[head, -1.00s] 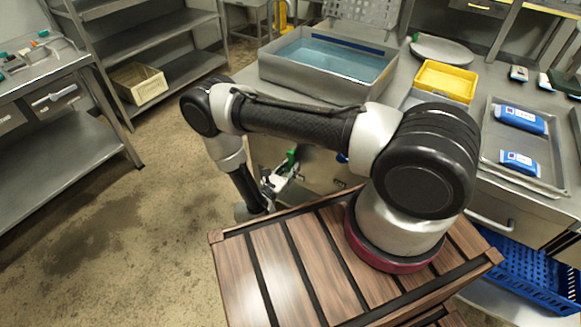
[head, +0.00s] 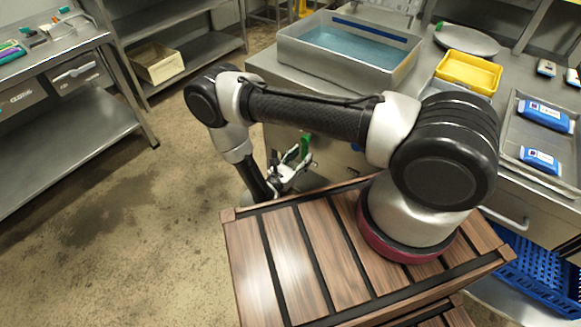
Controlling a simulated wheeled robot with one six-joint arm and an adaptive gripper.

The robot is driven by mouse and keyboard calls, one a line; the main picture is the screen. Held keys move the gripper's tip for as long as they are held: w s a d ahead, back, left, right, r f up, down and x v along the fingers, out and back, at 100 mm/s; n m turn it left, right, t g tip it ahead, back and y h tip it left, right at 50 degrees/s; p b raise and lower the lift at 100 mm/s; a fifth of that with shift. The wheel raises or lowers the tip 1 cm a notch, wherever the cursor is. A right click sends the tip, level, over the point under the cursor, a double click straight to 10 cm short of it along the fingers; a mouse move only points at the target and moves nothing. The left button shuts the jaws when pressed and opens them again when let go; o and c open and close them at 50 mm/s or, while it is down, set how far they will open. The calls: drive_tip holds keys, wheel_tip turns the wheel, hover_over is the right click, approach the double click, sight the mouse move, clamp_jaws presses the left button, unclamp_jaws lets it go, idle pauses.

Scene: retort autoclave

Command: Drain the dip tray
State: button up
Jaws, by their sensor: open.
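The dip tray (head: 335,70) is a deep grey metal basin on the steel counter at the back, holding blue liquid (head: 362,43). A green part (head: 305,144), perhaps a valve handle, shows low in front of the counter, below the tray. My gripper (head: 294,165) is low in front of the counter, just beside and below the green part. Its jaws are open. I cannot tell whether it touches the green part. My arm hides part of the counter front and what is there.
A yellow tray (head: 468,72) and a round metal plate (head: 467,40) are right of the basin. Blue packets (head: 543,115) lie in a metal tray at right. A blue crate (head: 540,275) sits below. A steel bench (head: 75,130) and shelving stand left; the floor between is clear.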

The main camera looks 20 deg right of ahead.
drive_tip(key=v, duration=0.9)
drive_tip(key=shift+s, duration=0.15)
drive_tip(key=shift+a, duration=0.1)
idle(1.6)
